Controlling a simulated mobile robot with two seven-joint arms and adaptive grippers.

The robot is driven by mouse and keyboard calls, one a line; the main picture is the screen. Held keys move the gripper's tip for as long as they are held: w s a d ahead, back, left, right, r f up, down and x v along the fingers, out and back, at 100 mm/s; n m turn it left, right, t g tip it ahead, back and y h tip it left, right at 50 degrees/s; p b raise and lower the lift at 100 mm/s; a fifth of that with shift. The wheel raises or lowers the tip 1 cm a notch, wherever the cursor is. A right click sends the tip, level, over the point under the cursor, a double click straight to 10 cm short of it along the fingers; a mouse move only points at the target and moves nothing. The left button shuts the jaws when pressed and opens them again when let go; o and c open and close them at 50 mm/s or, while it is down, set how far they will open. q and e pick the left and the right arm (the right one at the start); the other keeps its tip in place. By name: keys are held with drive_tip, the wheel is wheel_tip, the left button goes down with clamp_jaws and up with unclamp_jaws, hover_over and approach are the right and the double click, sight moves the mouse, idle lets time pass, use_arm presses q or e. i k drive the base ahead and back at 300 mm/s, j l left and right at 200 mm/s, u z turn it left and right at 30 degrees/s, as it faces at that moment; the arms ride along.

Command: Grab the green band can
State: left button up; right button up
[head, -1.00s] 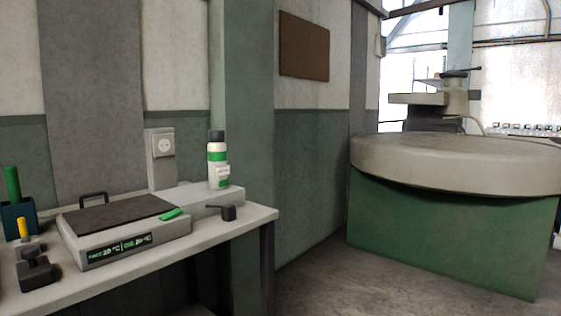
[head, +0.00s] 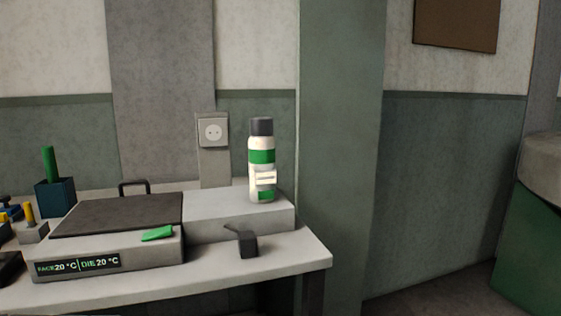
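The green band can (head: 261,161) is a white spray can with a dark grey cap, green bands and a pale label. It stands upright on a low grey block (head: 215,212) at the right end of the bench, near the wall. Neither of my grippers shows in the head view.
Left of the can is a heated plate unit (head: 110,240) with a dark top and a green item (head: 157,233) on its edge. A small dark block (head: 241,241) sits in front of the can. A green pillar (head: 340,150) rises right of the bench (head: 290,262).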

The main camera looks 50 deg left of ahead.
sight(261, 150)
drive_tip(key=i+l+u, duration=0.1)
drive_tip(key=i+u, duration=0.3)
drive_tip(key=i+l+u, duration=0.15)
drive_tip(key=u, duration=0.25)
drive_tip(key=i+l+u, duration=0.4)
drive_tip(key=k+j, duration=0.05)
drive_tip(key=j, duration=0.05)
